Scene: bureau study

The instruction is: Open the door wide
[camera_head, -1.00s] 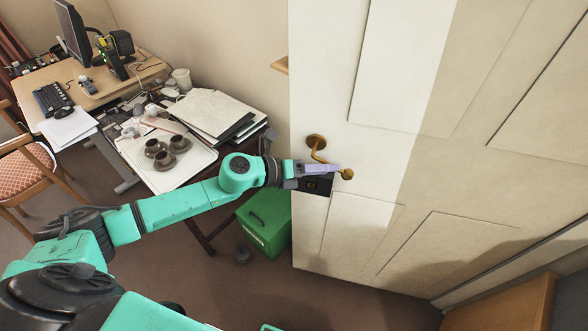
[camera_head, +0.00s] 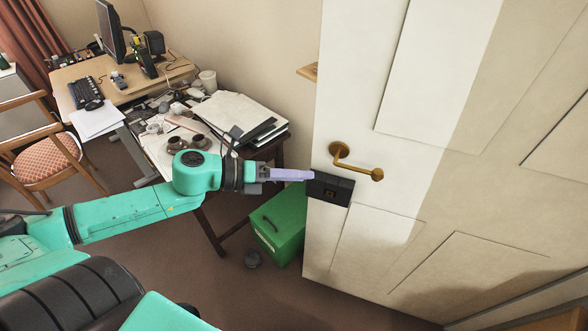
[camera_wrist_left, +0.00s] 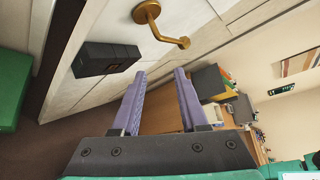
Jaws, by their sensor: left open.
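The white panelled door (camera_head: 375,150) fills the right of the head view, with its free edge on the left and room visible beyond that edge. Its brass lever handle (camera_head: 352,163) sits near this edge above a black lock box (camera_head: 330,189). The handle (camera_wrist_left: 160,24) and lock box (camera_wrist_left: 104,58) also show in the left wrist view. My left gripper (camera_head: 311,175), with lilac fingers, is open and empty. It is just left of the handle, near the lock box and door edge. In the wrist view its fingertips (camera_wrist_left: 161,72) are apart from the handle. My right gripper is not visible.
A green box (camera_head: 280,222) stands on the floor by the door's free edge. A cluttered desk (camera_head: 150,150) with papers and cups is behind my left arm. A chair (camera_head: 50,157) stands at the left. Brown floor is bare below the door.

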